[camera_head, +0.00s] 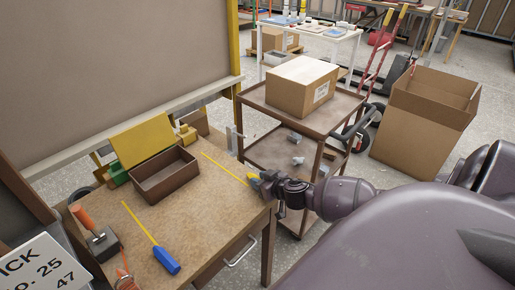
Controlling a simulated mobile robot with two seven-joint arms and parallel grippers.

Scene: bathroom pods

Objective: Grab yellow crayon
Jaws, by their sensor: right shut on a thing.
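A thin yellow rod (224,167), which may be the yellow crayon, reaches across the right part of the brown workbench top (190,215). Its near end meets my right gripper (254,184) at the bench's right edge. My right gripper is shut on this end. The small yellow-green and blue parts at the fingertips are too small to tell apart. My left gripper is not in view. A blue-handled tool (166,260) with a long yellow shaft lies apart, nearer the front of the bench.
A brown open tray (166,188), a yellow panel (143,140) and an orange-handled tool (82,217) are on the bench. A brown cart (254,99) carries a cardboard box (293,95) behind my right arm. A large open carton (415,130) stands right.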

